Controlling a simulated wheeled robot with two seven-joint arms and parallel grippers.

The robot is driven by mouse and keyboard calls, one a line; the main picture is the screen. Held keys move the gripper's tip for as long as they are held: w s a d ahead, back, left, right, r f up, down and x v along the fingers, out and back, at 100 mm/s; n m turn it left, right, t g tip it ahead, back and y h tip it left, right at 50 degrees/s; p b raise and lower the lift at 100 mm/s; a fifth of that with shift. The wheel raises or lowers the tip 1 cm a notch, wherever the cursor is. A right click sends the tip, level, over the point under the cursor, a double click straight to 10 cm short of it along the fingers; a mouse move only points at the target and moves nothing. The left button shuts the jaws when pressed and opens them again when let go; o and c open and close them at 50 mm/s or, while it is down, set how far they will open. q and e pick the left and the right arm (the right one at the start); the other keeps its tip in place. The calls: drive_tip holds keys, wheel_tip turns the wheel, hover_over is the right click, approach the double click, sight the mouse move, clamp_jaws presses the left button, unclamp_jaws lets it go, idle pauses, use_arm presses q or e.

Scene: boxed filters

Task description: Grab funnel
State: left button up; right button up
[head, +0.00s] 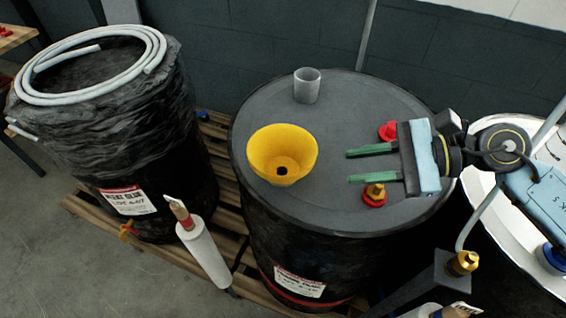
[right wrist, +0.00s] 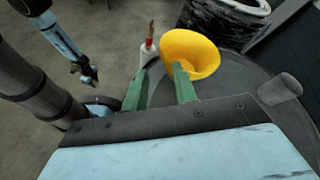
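The yellow funnel (head: 262,152) stands on the dark drum lid (head: 330,110), wide mouth up, left of my right gripper. My right gripper (head: 348,167) is open over the lid. Its two green fingers point left at the funnel, with a gap between fingertips and funnel in the head view. In the right wrist view, the funnel (right wrist: 192,50) lies just beyond the fingertips (right wrist: 160,72), more towards the right finger. Nothing is between the fingers. My left gripper (right wrist: 86,74) is small at the upper left of that view, away from the funnel; its opening is unclear.
A grey cup (head: 307,86) stands behind the funnel. A red cap (head: 388,131) and a red and brass fitting (head: 374,194) lie near my right gripper. A white cylinder (head: 205,255) stands in front of the drum. A wrapped drum (head: 150,150) with a coiled hose is at left.

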drive_tip(key=p, duration=0.2)
approach(288, 175)
drive_tip(key=a, duration=0.4)
drive_tip(key=p+x, duration=0.1)
drive_tip(key=x, duration=0.2)
drive_tip(key=f+p+x, duration=0.1)
drive_tip(key=x, duration=0.2)
drive_tip(key=shift+w+d, duration=0.15)
drive_tip(key=shift+c, duration=0.5)
clamp_jaws()
